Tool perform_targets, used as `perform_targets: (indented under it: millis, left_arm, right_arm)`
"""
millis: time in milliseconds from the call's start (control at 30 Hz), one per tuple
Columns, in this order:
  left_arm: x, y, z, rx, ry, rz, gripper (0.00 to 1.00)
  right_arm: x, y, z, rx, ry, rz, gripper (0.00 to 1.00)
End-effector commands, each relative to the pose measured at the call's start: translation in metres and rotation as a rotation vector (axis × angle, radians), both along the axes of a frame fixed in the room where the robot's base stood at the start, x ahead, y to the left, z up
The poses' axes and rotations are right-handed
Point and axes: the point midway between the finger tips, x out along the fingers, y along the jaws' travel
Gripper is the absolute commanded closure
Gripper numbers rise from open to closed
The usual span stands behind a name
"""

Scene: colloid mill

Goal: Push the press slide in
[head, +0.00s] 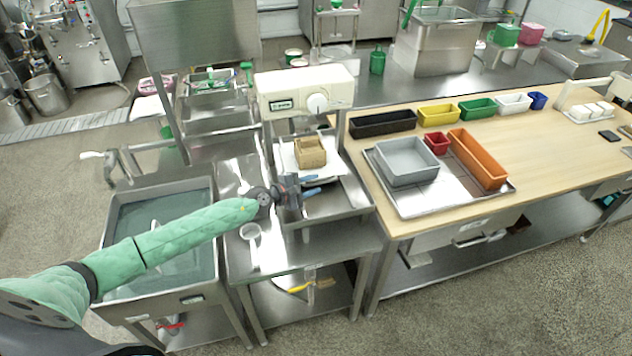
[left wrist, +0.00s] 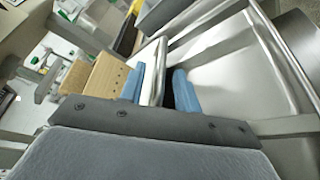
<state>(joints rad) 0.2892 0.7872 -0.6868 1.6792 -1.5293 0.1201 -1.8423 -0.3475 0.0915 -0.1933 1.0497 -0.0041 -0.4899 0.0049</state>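The press (head: 305,90) is a cream-topped machine with a small display and a round knob, standing on a steel table. Beneath its head is a pale slide plate (head: 331,165) bearing a tan wooden block (head: 310,152). The block also shows in the left wrist view (left wrist: 105,76), left of the fingers. My left gripper (head: 315,186) is at the front of the press, just in front of the slide. Its two blue fingers (left wrist: 160,88) are apart, with a pale edge showing between them. Whether they touch the slide I cannot tell. My right gripper is not in view.
A water-filled sink (head: 160,230) stands left of the press. A wooden table (head: 420,140) at right holds a grey bin (head: 406,160), an orange bin (head: 477,158) and several small bins.

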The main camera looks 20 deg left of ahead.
Motion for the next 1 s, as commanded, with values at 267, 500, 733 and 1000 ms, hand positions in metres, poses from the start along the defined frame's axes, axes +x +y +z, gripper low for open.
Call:
perform_targets:
  millis: [267,500,733,1000]
  left_arm:
    - [0.013,-0.010,-0.004,0.001,0.001,0.000,0.67]
    - [0.014,-0.011,-0.004,0.000,0.001,-0.001,0.67]
    - [0.014,-0.011,-0.004,0.000,0.001,-0.001,1.00]
    - [0.015,-0.010,-0.005,0.000,0.001,-0.001,1.00]
  right_arm:
    - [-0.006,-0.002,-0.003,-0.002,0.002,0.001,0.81]
    - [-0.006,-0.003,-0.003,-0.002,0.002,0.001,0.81]
    - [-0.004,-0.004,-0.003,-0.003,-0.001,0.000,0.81]
    - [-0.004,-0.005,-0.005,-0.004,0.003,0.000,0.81]
